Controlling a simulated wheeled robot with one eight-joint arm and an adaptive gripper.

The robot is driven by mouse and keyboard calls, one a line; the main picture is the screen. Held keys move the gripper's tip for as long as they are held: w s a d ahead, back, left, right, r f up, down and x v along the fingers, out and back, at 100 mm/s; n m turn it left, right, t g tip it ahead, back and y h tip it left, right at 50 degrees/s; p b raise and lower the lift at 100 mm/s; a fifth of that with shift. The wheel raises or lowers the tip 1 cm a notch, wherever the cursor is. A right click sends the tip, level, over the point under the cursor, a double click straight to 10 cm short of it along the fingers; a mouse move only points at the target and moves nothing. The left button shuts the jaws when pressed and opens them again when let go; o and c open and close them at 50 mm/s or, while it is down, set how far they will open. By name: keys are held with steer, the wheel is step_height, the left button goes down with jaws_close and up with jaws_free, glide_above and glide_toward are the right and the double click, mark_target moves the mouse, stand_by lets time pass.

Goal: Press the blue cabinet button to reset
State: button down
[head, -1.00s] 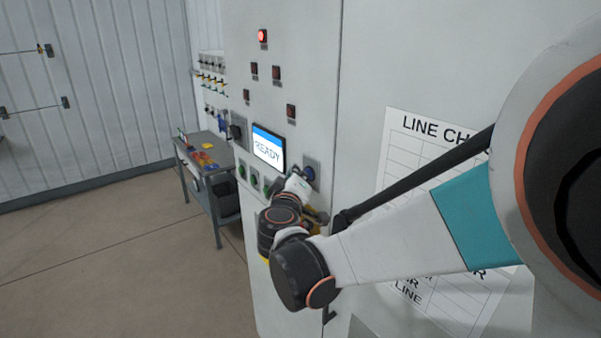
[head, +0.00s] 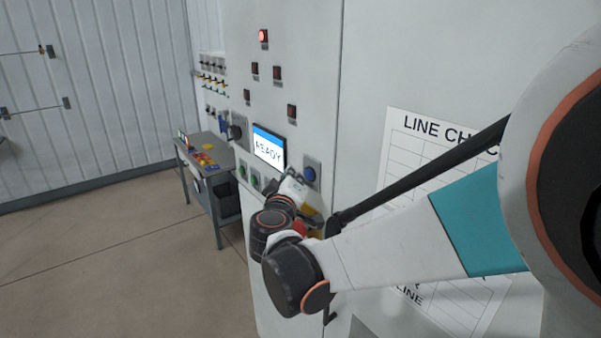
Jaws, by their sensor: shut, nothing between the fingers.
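The blue button (head: 310,174) sits on a grey square plate on the front of the light grey cabinet (head: 300,80), right of the screen. My gripper (head: 294,177) is shut and empty, just left of the button plate and below the screen. It appears small and is partly hidden by my own wrist, so its exact gap from the cabinet cannot be told. The screen (head: 268,148) reads "READY".
A red lamp (head: 263,36) glows above several dark indicators. Green buttons (head: 243,171) lie left of my gripper. A line check sheet (head: 400,135) hangs on the right panel. A grey cart (head: 185,157) stands at the left, with open floor before it.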

steer(key=s+a, duration=0.1)
steer(key=a, duration=0.1)
steer(key=s+a, duration=0.2)
steer(key=shift+a+b, duration=0.1)
steer(key=shift+b, duration=0.2)
steer(key=shift+w, duration=0.15)
stand_by(0.6)
